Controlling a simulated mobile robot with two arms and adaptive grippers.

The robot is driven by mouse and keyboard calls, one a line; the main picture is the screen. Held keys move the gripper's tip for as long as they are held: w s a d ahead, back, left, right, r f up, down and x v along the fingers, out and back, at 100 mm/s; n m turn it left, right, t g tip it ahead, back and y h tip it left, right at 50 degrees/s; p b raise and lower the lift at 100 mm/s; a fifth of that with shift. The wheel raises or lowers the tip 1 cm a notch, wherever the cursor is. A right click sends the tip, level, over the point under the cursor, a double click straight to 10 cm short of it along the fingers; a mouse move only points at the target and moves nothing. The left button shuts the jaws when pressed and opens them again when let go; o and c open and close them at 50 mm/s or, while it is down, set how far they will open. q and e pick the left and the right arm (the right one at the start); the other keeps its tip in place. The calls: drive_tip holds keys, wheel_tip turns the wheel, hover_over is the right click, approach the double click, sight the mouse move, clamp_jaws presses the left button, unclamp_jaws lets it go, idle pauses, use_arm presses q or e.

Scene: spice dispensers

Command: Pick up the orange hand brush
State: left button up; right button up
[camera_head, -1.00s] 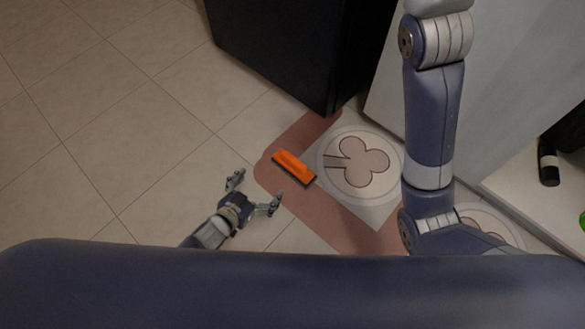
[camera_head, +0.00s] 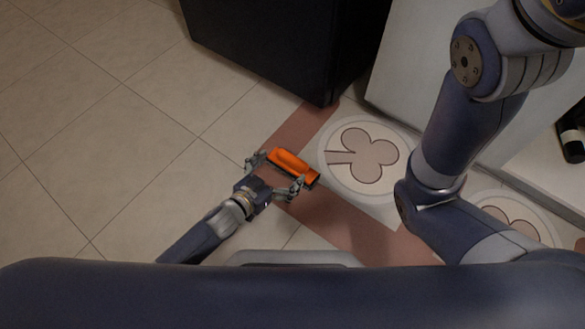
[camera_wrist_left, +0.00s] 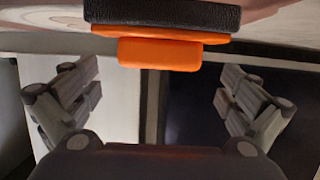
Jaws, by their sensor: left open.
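The orange hand brush (camera_head: 291,162) with a dark bristle edge lies over the reddish-brown band of the floor in the head view. In the left wrist view the brush (camera_wrist_left: 160,53) spans the top middle, with its dark bristles above the orange body. My left gripper (camera_head: 276,175) is open, with one finger near each side of the brush. In the left wrist view its two fingers (camera_wrist_left: 160,95) are spread wide apart, and I see no contact with the brush. My right arm shows at the right of the head view, but its gripper is out of the frame.
A black cabinet (camera_head: 270,45) stands beyond the brush. A white cabinet (camera_head: 420,60) stands to the right, with a dark bottle (camera_head: 572,143) near it. A round clover pattern (camera_head: 362,158) marks the floor beside the brush. The tiled floor at left is clear.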

sight(289, 162)
use_arm(q)
drive_tip(key=shift+b+x, duration=2.1)
drive_tip(key=shift+x, duration=0.2)
drive_tip(key=shift+w+d, duration=0.25)
drive_tip(key=shift+w, duration=0.1)
drive_tip(key=c, duration=1)
